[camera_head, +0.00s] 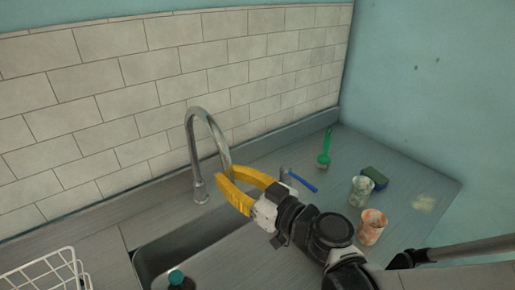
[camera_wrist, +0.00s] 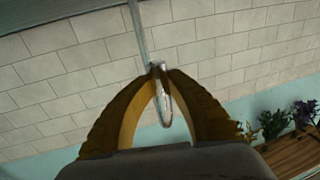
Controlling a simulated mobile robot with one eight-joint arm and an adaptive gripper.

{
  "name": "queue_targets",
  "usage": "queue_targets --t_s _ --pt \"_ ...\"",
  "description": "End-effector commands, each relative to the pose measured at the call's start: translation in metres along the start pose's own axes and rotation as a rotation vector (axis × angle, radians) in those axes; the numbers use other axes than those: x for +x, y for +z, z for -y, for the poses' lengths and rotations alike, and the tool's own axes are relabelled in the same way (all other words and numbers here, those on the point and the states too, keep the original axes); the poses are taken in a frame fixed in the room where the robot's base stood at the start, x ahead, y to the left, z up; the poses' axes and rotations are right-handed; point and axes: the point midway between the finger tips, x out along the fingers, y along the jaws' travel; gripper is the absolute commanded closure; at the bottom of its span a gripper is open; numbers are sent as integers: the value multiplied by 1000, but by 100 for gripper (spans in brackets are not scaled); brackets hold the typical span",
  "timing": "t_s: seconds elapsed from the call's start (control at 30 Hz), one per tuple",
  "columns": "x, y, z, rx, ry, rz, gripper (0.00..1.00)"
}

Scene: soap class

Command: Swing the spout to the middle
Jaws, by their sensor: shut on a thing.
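The spout (camera_head: 207,117) is a tall chrome gooseneck rising from the counter behind the sink (camera_head: 165,255). It arches to the right, and its outlet end is at my gripper. My gripper (camera_head: 226,181) has yellow fingers and is shut on the spout's downward end. In the wrist view the two fingertips (camera_wrist: 159,70) meet around the spout's chrome tube (camera_wrist: 139,30), with part of it showing between the fingers. The arm hides part of the sink's right side.
A blue-handled item (camera_head: 303,182) lies behind the gripper.

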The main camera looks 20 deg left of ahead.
Motion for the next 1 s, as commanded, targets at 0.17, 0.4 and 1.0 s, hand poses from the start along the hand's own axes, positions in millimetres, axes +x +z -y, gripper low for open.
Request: queue_targets --t_s 0.17,0.4,1.0 --pt "-1 1 1 -1 -1 1 58" --pt "-1 0 0 -1 -1 1 58" --pt "-104 1 -1 -1 4 1 58"
